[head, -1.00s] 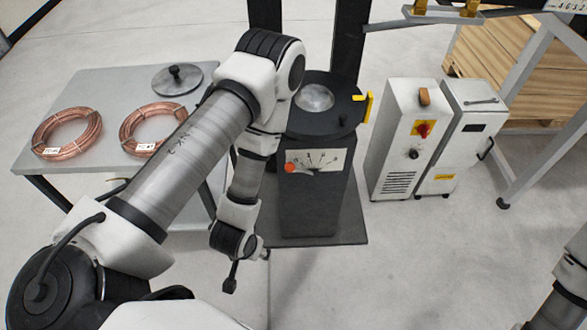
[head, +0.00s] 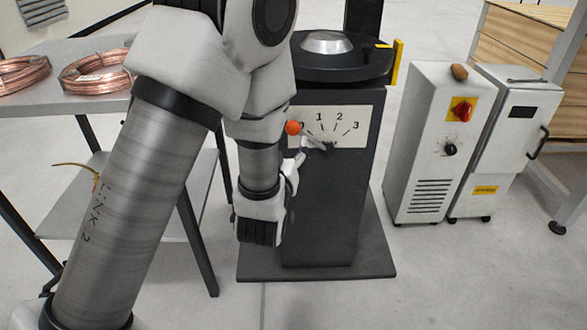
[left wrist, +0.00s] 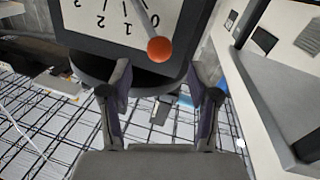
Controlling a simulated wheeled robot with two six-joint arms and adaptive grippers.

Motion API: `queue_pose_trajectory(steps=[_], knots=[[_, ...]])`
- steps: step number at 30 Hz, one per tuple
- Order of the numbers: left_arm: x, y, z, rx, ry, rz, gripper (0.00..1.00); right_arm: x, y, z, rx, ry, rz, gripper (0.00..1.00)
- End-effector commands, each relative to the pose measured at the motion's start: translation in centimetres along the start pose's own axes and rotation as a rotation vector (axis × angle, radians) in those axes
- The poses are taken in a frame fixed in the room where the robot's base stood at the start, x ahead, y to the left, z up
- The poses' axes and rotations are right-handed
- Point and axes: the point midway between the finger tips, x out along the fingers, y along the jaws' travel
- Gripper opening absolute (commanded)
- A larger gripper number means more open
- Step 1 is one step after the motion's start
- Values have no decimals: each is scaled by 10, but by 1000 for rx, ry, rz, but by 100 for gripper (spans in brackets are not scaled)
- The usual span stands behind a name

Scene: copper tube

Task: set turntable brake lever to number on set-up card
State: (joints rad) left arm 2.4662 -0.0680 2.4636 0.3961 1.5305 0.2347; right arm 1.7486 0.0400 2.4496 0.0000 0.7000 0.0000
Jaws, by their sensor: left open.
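The brake lever ends in an orange knob (head: 293,127) at the left edge of a white dial plate (head: 345,118) on the front of the dark turntable pedestal (head: 330,215). The dial reads 1, 2 and 3, with a mark at the left half hidden by the knob. The lever points to that leftmost mark. My left gripper (head: 298,155) is just below and beside the knob, partly hidden by its own arm. In the left wrist view the open fingers (left wrist: 160,75) stand either side of the knob (left wrist: 159,49), with gaps visible on both sides. I see no readable set-up card.
The turntable (head: 338,62) tops the pedestal, with a yellow bracket (head: 398,62) at its right. A white cabinet (head: 430,150) with a red switch stands to the right. A grey table (head: 95,105) with copper coils (head: 95,72) is at left. Floor between pedestal and cabinet is clear.

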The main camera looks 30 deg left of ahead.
Motion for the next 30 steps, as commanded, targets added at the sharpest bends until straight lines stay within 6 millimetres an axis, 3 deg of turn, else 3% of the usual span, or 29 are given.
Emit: queue_pose_trajectory(steps=[1, 5, 16, 25, 26, 30], knots=[[1, -1, 7, -5, 14, 3, 61, 14, 0, 0, 0, 1, 0, 40], [7, 0, 0, -11, 23, 4, 61, 13, 0, -1, 0, 2, 0, 40], [71, 0, 0, -10, 21, 4, 61, 28, 0, 0, 0, 1, 0, 40], [79, 1, -2, -6, 18, 5, 61, 28, 0, 0, 0, 1, 0, 40], [79, 1, -2, -6, 18, 5, 58, 28, 0, 0, 0, 1, 0, 40], [79, 1, -2, -6, 18, 5, 8, 28, 0, 0, 0, 1, 0, 40]])
